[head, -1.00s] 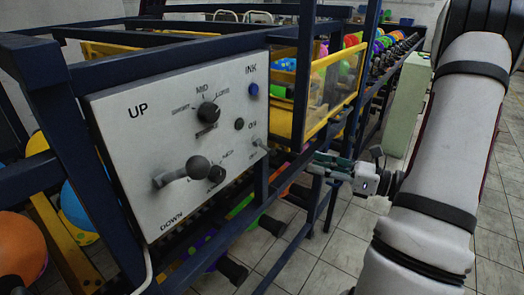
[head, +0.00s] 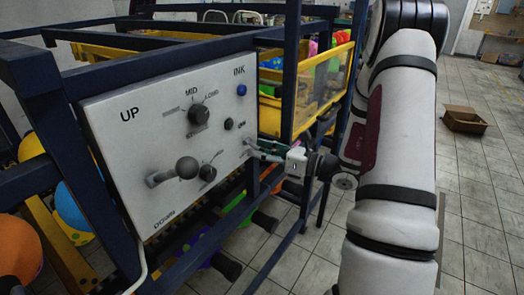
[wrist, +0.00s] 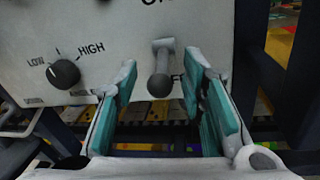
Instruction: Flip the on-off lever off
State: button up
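The on-off lever is a small grey toggle (wrist: 160,72) in the wrist view, sticking out of the white control panel (wrist: 105,20) with its rounded end low, partly over the lower label. My gripper (wrist: 168,100) is open, its two teal-padded fingers on either side of the lever with gaps visible on both sides. In the head view my gripper (head: 268,150) is at the panel's lower right corner, by the lever (head: 250,143), which is tiny there. Whether a finger touches the panel I cannot tell.
The panel also has a black low-high knob (wrist: 63,74), a large ball-ended lever (head: 186,168), an upper black knob (head: 199,114) and a blue ink button (head: 241,90). Dark blue frame posts (head: 289,80) stand right of the panel. A cardboard box (head: 465,120) lies on open floor.

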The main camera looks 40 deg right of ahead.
grip_shut()
jog(key=shift+w+f+t+b, duration=0.2)
jog(key=shift+f+t+b, duration=0.25)
jog(key=shift+b, duration=0.25)
jog(key=shift+t+y+b, duration=0.25)
jog(key=shift+y+b, duration=0.15)
jog(key=shift+r, duration=0.1)
grip_release()
jog(key=shift+s, duration=0.1)
